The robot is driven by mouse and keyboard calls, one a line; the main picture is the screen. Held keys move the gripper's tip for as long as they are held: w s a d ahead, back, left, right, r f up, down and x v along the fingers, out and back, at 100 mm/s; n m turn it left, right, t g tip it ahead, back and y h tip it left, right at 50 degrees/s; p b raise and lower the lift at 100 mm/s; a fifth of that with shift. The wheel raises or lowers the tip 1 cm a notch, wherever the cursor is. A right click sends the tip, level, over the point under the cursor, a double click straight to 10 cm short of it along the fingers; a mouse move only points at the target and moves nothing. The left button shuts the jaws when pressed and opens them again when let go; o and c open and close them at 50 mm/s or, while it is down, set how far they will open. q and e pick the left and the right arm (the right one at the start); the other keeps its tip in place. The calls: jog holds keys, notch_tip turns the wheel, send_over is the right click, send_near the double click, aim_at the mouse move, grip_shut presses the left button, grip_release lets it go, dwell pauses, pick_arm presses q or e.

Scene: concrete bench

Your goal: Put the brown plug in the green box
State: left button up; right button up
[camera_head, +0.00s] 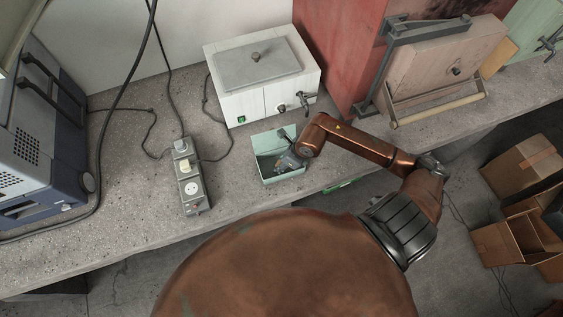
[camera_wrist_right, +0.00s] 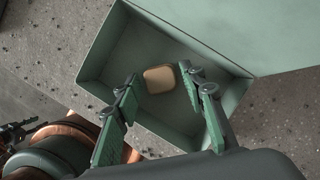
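The green box (camera_head: 268,179) stands open on the bench, in front of the white appliance; its walls also show in the wrist view (camera_wrist_right: 190,28). My right gripper (camera_head: 288,161) reaches into the box from above. In the wrist view its fingers (camera_wrist_right: 159,82) are spread apart. A tan-brown plug (camera_wrist_right: 160,79) lies inside the box, beyond and between the fingertips, with gaps on both sides. The plug is hidden in the head view. My left gripper is not in view.
A grey power strip (camera_head: 190,188) with a pale plug (camera_head: 183,165) and a grey plug (camera_head: 181,147) lies left of the box. The white appliance (camera_head: 262,78) is behind. A red cabinet (camera_head: 343,45) stands to the right. Cables cross the bench at left.

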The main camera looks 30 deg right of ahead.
jog(key=shift+o, duration=0.6)
jog(key=shift+r, duration=0.25)
jog(key=p+v, duration=0.1)
jog(key=v, duration=1)
jog(key=shift+r, duration=0.3)
jog(key=shift+s, duration=0.15)
jog(key=shift+c, duration=0.7)
